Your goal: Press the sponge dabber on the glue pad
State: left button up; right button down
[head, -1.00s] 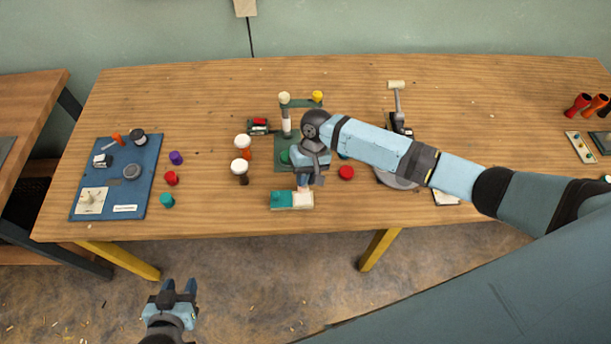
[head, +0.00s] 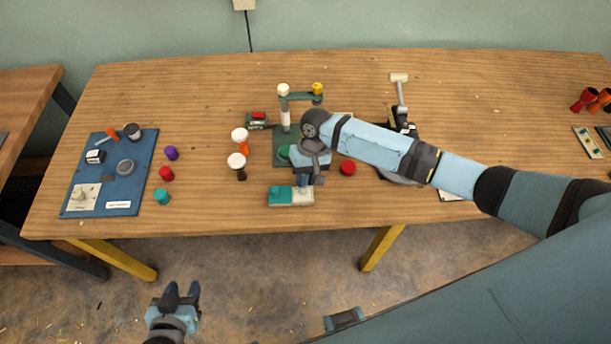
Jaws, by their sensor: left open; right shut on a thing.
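The glue pad appears to be the small tray (head: 280,201) at the table's front edge, teal on its left part and whitish on its right. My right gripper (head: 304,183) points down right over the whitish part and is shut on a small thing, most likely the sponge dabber. The dabber is almost wholly hidden by the gripper, and I cannot tell whether it touches the pad. My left gripper (head: 181,290) is open and empty, low in front of the table, over the floor.
A green press stand (head: 285,160) is just behind my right gripper. A blue board (head: 140,180) with parts and loose caps (head: 166,173) are at the left. The back left table is clear.

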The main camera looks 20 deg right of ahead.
jog(key=shift+f, duration=0.45)
dwell(0.4)
jog(key=shift+f, duration=0.15)
dwell(0.4)
jog(key=shift+s+f+p, duration=0.1)
jog(key=shift+f+p, duration=0.05)
jog(key=shift+p, duration=0.15)
dwell(1.9)
